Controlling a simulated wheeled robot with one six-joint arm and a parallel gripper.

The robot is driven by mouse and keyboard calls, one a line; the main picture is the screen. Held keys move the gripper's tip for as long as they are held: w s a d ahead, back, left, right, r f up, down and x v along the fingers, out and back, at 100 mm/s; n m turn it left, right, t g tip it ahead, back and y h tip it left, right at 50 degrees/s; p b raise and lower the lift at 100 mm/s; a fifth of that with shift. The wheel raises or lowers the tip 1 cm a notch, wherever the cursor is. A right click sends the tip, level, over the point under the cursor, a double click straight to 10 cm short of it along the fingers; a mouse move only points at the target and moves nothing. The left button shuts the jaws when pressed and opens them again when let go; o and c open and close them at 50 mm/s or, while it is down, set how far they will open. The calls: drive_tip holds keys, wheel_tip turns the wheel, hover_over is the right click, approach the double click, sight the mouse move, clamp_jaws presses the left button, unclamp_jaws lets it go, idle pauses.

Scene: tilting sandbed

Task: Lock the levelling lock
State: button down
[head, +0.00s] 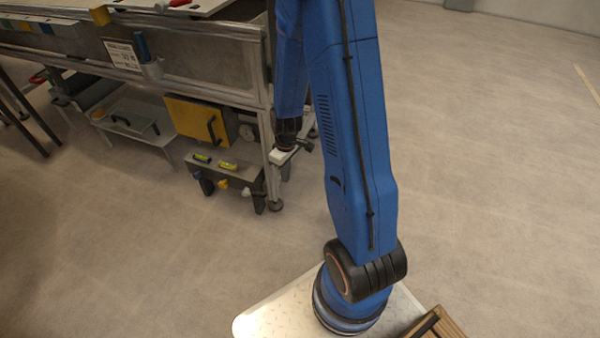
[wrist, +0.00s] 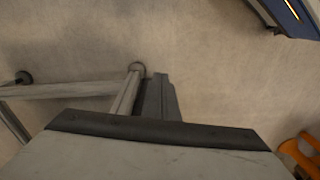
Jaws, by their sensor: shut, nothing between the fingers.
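A grey unit with two yellow-green bubble vials (head: 213,164) sits low at the near corner of the sandbed frame. Under it are a dark knob (head: 207,186), a yellow knob (head: 222,184) and a pale knob (head: 247,191). I cannot tell which part is the levelling lock. My gripper (head: 292,152) hangs just right of the corner leg, a little above and right of this unit. It is small and partly blurred there. In the wrist view, dark fingers (wrist: 158,98) show beside a metal leg, closed and with nothing seen between them.
A yellow box (head: 197,122) with a black handle stands behind the vials. The sandbed frame's long rail (head: 205,93) runs above. A leg foot (head: 276,205) rests on the floor. An orange object (wrist: 300,153) shows at the wrist view's lower right. Floor on the right is clear.

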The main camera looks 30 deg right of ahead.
drive_tip(key=s+d+r, duration=0.3)
drive_tip(key=s, duration=0.1)
drive_tip(key=shift+s+d+r, duration=0.15)
drive_tip(key=shift+s+d, duration=0.05)
drive_tip(key=shift+d, duration=0.1)
drive_tip(key=shift+r, duration=0.1)
idle(0.4)
drive_tip(key=a+r+m+t, duration=0.1)
drive_tip(key=a+r, duration=0.2)
drive_tip(key=r, duration=0.7)
drive_tip(key=s+a+r+m+t, duration=0.2)
drive_tip(key=s+a+r, duration=0.1)
drive_tip(key=s+r, duration=0.6)
drive_tip(key=s+a+r+m+t, duration=0.1)
drive_tip(key=s+a+r+m, duration=0.1)
drive_tip(key=s+r, duration=0.7)
wheel_tip(320, 180, up, 4)
drive_tip(key=shift+s+a+r+t+h, duration=0.1)
drive_tip(key=shift+s+a+t+h, duration=0.25)
drive_tip(key=shift+a, duration=0.5)
drive_tip(key=shift+w, duration=0.1)
